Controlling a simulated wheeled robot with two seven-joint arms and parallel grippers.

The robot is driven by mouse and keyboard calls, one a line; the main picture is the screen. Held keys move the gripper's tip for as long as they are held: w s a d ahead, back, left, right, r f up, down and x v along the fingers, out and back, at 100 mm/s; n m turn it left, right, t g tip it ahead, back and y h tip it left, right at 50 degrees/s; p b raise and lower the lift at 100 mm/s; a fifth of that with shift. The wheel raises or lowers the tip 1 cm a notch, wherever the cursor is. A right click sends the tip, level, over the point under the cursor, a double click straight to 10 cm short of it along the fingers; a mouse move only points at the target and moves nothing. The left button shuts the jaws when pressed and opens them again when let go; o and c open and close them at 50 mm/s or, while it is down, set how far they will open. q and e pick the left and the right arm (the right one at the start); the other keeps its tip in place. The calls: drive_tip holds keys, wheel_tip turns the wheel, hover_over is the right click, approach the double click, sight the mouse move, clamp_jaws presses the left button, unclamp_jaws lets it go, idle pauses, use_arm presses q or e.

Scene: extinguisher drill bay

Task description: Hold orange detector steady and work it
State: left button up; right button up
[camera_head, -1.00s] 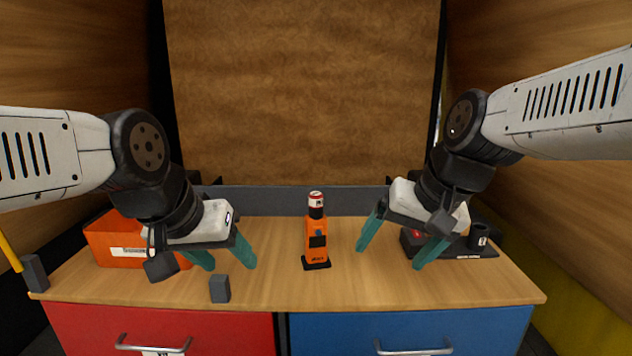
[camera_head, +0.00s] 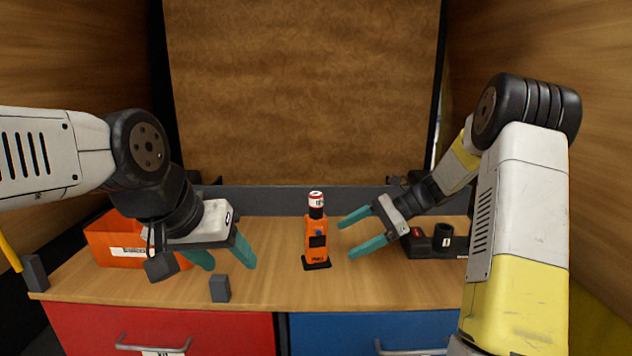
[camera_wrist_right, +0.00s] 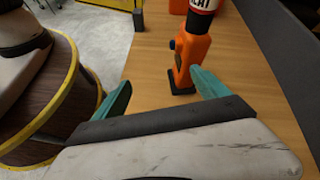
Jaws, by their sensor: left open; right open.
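The orange detector (camera_head: 316,238) stands upright on a black foot in the middle of the wooden bench, with a red and white cap (camera_head: 316,199) on top. My right gripper (camera_head: 352,237) is open and empty just right of the detector, its fingers pointing left towards it, apart from it in the head view. In the right wrist view the detector (camera_wrist_right: 191,58) shows ahead of the open fingers, its top cut off by the frame edge. My left gripper (camera_head: 225,262) is open and empty to the left of the detector, fingers pointing down over the bench.
An orange bin (camera_head: 112,243) with a white label stands at the back left, partly behind my left arm. A small grey block (camera_head: 220,289) is near the front edge. A black holder (camera_head: 446,243) sits at the right. Bench (camera_head: 290,290) between is clear.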

sight(320, 253)
drive_tip(key=w+f+m+y, duration=0.1)
drive_tip(key=w+f+m, duration=0.1)
drive_tip(key=w+f, duration=0.1)
drive_tip(key=w+d+f+m+y, duration=0.1)
drive_tip(key=f, duration=0.1)
drive_tip(key=shift+w+d+f+t+y, duration=0.1)
drive_tip(key=shift+w+t+y, duration=0.15)
drive_tip(key=shift+t+y, duration=0.05)
drive_tip(key=shift+w+f+m, duration=0.2)
drive_tip(key=shift+f+m, duration=0.05)
drive_tip(key=shift+m, duration=0.05)
drive_tip(key=x, duration=1)
drive_tip(key=shift+r, duration=0.1)
drive_tip(key=c, duration=1.9)
use_arm(q)
clamp_jaws()
use_arm(e)
drive_tip(key=shift+o, duration=0.2)
